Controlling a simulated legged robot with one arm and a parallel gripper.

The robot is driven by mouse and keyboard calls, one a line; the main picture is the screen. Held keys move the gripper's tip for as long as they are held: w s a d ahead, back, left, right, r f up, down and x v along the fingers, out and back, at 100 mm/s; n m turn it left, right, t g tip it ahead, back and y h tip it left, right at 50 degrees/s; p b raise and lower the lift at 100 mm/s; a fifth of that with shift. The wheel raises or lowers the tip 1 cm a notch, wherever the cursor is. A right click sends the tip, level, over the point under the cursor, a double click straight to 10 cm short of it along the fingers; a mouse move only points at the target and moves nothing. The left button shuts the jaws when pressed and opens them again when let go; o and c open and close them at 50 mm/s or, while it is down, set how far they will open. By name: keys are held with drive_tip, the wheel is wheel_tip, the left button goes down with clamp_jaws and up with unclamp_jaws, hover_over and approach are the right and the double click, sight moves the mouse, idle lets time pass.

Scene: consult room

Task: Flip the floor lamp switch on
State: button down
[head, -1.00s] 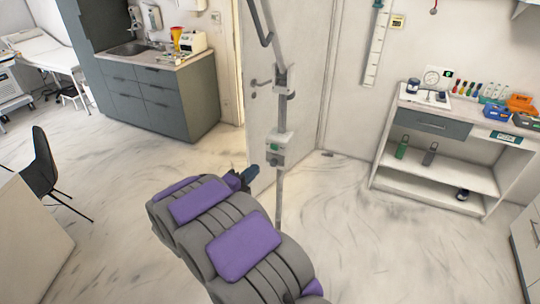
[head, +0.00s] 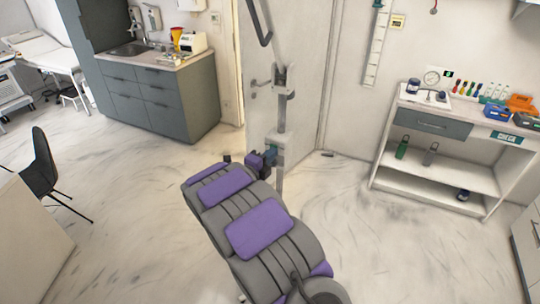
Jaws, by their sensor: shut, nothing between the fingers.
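The floor lamp (head: 282,115) is a thin grey pole with a jointed dark arm at its top, standing in front of the pale door panel. A light grey switch box (head: 284,140) sits partway down the pole. My gripper (head: 271,152) is shut and empty, at the lower left front of this box. I cannot tell whether the fingertips touch the switch, nor which way the switch is set.
A grey cabinet with sink (head: 165,98) stands behind to the left. A white shelf unit (head: 438,155) with bottles and boxes stands at the right. A black chair (head: 45,166) and desk (head: 28,235) are at the left. The floor (head: 345,235) right of my arm is clear.

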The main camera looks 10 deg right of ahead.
drive_tip(key=shift+w+d+b, duration=0.1)
drive_tip(key=shift+b, duration=0.4)
drive_tip(key=n+t+y+b, duration=0.1)
drive_tip(key=b, duration=0.3)
drive_tip(key=d+n+t+y+b, duration=0.1)
drive_tip(key=y+b, duration=0.1)
drive_tip(key=b, duration=0.2)
drive_tip(key=shift+s+d+n+t+y, duration=0.1)
drive_tip(key=shift+s+n+t+y, duration=0.1)
drive_tip(key=shift+n+t+y, duration=0.15)
drive_tip(key=shift+r, duration=0.1)
drive_tip(key=shift+d+r, duration=0.1)
